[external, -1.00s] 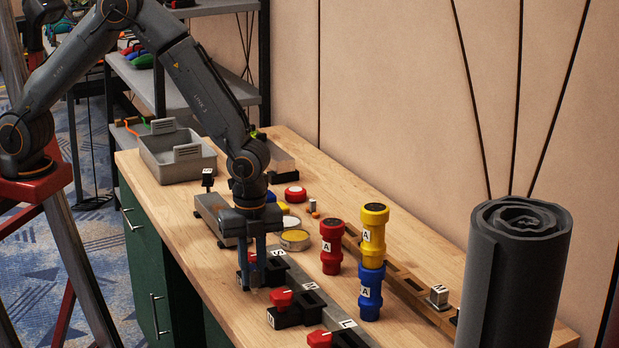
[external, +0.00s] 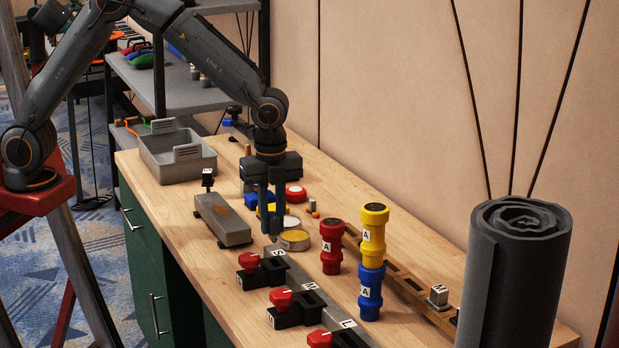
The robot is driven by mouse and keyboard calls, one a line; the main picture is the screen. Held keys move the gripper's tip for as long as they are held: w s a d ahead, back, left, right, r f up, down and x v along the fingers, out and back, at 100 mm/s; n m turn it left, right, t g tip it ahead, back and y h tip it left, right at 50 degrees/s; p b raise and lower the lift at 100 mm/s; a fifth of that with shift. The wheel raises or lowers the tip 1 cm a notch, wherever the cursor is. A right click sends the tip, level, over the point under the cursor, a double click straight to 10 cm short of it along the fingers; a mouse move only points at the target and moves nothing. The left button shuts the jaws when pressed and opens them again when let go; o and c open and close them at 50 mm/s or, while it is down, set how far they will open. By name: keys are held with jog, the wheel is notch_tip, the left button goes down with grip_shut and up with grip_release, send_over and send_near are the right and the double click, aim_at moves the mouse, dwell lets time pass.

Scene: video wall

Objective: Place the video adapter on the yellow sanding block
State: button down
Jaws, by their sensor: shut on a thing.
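My gripper (external: 273,234) points straight down over the worktop, in front of the round tin. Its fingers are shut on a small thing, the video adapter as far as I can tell. The adapter is too small and too hidden between the fingertips to make out its shape. The yellow sanding block (external: 266,212) lies on the worktop just behind the fingers, which partly cover it. A blue block (external: 257,199) lies beside it. I cannot tell the exact height of the fingertips above the table.
A round yellow-sided tin (external: 295,241) stands close right of my fingers. A grey device (external: 222,220) lies to the left. Black holders with red knobs (external: 282,297) are in front. A red coupler (external: 331,247) and a yellow-on-blue stack (external: 372,262) stand to the right. A grey bin (external: 178,157) stands behind.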

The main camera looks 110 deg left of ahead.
jog(key=s+a+r+b, duration=0.1)
jog(key=s+a, duration=0.1)
jog(key=a, duration=0.7)
jog(key=s+a+b, duration=0.1)
jog(key=s+a, duration=0.1)
jog(key=a, duration=0.6)
jog(key=n+b, duration=0.1)
send_near(273, 207)
jog(key=shift+a+f+p, duration=0.15)
jog(key=shift+f+p, duration=0.9)
jog(key=shift+f, duration=1.05)
jog(key=c, duration=1.7)
grip_release()
jog(key=shift+f, duration=0.1)
jog(key=shift+o, duration=0.4)
notch_tip(273, 207, up, 12)
jog(key=b, duration=0.3)
